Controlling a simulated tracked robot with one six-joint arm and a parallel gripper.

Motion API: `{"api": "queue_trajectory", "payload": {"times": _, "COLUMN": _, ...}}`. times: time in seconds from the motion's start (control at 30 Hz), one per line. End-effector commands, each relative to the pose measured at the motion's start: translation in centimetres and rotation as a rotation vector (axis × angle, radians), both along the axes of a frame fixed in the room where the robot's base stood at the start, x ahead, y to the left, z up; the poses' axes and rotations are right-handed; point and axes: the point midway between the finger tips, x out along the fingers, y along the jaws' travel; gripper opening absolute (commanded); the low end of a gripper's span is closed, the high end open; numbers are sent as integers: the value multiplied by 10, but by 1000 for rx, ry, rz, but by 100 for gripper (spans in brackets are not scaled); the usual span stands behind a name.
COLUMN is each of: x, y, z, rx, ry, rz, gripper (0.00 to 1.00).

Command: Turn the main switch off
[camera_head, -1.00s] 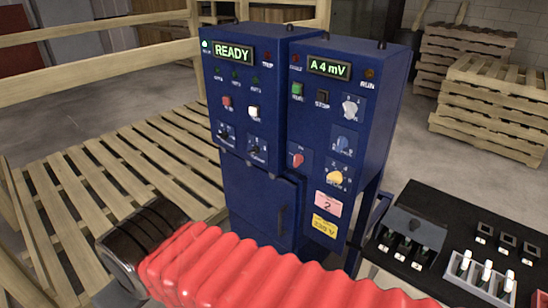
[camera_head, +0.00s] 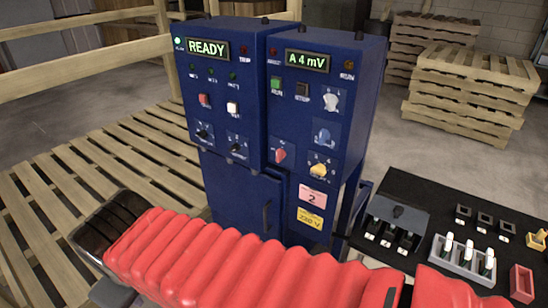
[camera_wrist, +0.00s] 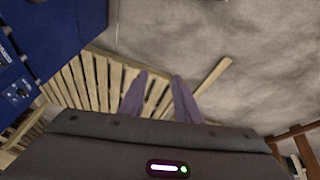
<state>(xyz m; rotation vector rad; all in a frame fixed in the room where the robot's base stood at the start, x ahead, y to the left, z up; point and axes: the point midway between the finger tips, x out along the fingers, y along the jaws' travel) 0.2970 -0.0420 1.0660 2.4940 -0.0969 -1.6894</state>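Two dark blue control cabinets stand side by side in the head view. The left cabinet (camera_head: 228,160) has a lit green READY display (camera_head: 208,49); the right cabinet (camera_head: 345,75) shows "A 4 mV" (camera_head: 307,61). Blue cabinet fronts (camera_wrist: 45,35) show at upper left, apart from the fingers.
My red ribbed arm sleeve crosses the front of the head view, hiding the cabinets' lower area. A black panel (camera_head: 440,200) with switches is at right. Wooden pallets (camera_head: 465,90) are stacked behind. A slatted wooden platform (camera_head: 80,180) and railing stand at left.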

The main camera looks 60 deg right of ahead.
Motion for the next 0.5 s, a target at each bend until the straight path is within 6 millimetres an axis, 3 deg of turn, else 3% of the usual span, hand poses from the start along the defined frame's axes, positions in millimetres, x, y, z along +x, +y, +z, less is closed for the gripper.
{"api": "queue_trajectory", "payload": {"times": 0.2, "x": -8, "y": -69, "z": -25, "rx": -229, "ry": 221, "rz": 33, "gripper": 30}}
{"api": "queue_trajectory", "payload": {"times": 0.5, "x": -23, "y": -164, "z": -36, "rx": -519, "ry": 551, "rz": 118, "gripper": 30}}
